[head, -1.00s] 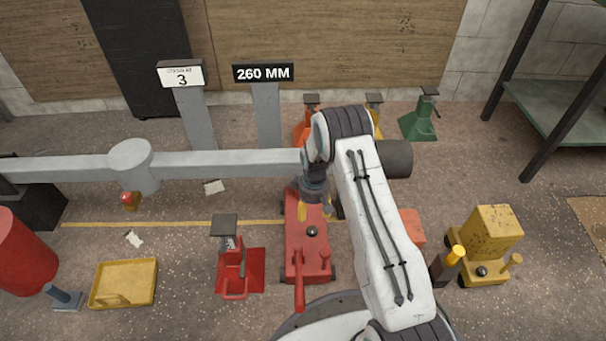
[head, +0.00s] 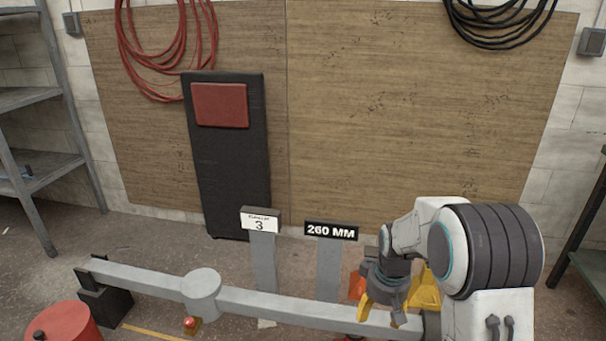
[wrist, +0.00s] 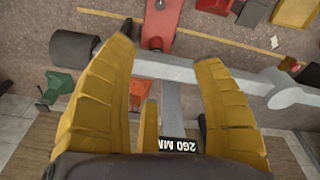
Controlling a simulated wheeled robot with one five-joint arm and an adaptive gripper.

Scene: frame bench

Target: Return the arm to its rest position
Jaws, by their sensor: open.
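My gripper (head: 383,308) is open, with its yellow fingers pointing down at the lower right of the head view. It also shows in the wrist view (wrist: 163,60), with its fingers spread and nothing held between them. In the head view it overlaps the right part of a long grey beam (head: 290,303); I cannot tell the gap between them. My white arm is bent, with its elbow close to the camera on the right. Its lower part is cut off by the bottom edge.
The sign 260 MM (head: 331,231) and the sign 3 (head: 260,223) stand on grey posts behind the beam. In the wrist view, a red jack (wrist: 160,22), an orange stand (wrist: 138,92) and a green stand (wrist: 58,86) are below. A grey shelf (head: 40,165) stands at the left.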

